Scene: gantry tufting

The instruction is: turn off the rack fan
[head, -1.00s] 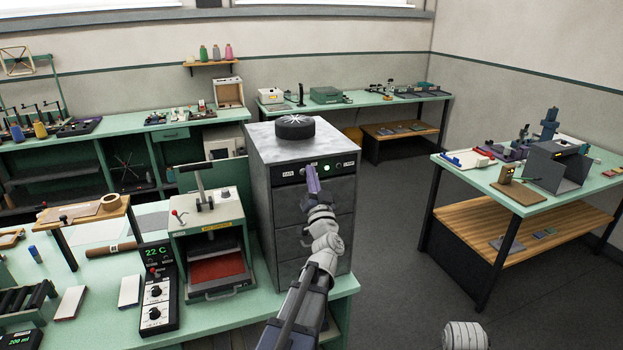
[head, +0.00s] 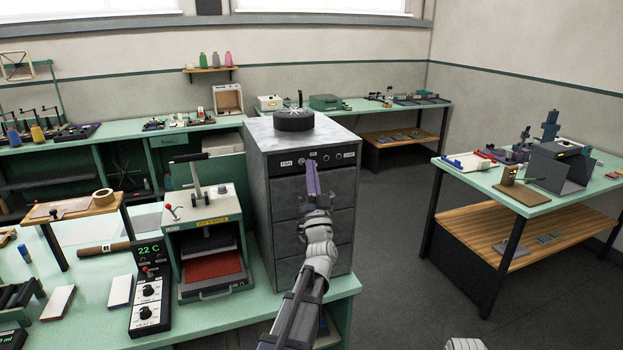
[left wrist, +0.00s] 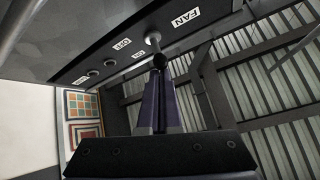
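The grey rack cabinet (head: 287,190) stands at the right end of the near green bench, with a round black fan (head: 294,121) on top. Its dark front panel (head: 345,157) carries a FAN label, a switch and small round indicators, none lit green. In the left wrist view the switch lever (left wrist: 152,38) with a dark round tip stands out beside the FAN label (left wrist: 186,18). My left gripper (head: 310,166) has its purple fingers together, right at the lever (left wrist: 159,72); I cannot tell whether they touch it.
A press with a red bed (head: 212,267) and a black controller reading 22 C (head: 149,290) stand left of the cabinet. A separate bench (head: 480,180) with equipment stands at the right. Open floor (head: 395,250) lies between.

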